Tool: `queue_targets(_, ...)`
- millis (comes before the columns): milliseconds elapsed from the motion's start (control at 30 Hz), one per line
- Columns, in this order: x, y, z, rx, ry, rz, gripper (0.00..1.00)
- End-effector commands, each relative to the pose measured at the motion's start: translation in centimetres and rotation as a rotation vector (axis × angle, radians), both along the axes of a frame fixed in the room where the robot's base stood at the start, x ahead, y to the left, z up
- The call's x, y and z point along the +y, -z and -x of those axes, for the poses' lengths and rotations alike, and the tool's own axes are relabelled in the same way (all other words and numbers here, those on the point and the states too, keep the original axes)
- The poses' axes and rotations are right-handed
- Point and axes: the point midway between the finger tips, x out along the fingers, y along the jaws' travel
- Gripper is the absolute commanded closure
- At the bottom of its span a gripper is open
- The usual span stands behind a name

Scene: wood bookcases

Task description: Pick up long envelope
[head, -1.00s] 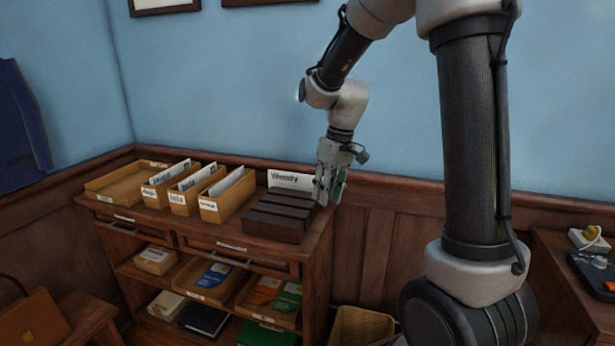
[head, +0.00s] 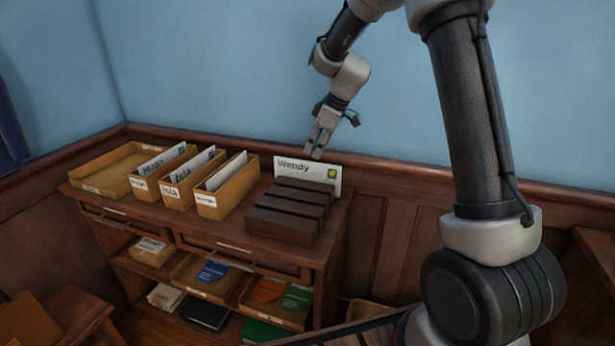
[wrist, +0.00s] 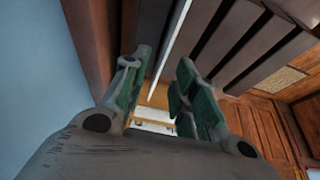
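The long envelope (head: 294,167) is white, with "Wendy" and a green stamp on its face. In the head view it stands upright in the rear slot of a dark wooden slotted rack (head: 281,230). The thin white edge of the envelope (wrist: 171,48) runs up between the fingers, and I see a gap to the right finger. Contact with the left finger is unclear.
Several tan letter boxes (head: 226,200) with envelopes stand left of the rack, beside an open tray (head: 112,181). All sit on a wooden cabinet (head: 150,210). The blue wall (head: 230,80) rises close behind. Air above the rack is free.

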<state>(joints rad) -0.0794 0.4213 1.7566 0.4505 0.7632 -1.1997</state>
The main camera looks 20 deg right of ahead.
Motion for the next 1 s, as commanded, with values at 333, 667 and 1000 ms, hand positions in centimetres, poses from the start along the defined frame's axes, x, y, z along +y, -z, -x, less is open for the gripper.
queue_targets(333,1.4,3.6,-0.5,0.004,-0.002,0.001,0.71)
queue_targets(667,2.6,6.8,-1.2,0.001,0.0,0.0,0.71)
queue_targets(1000,2.6,6.7,-1.2,0.001,0.0,0.0,1.0)
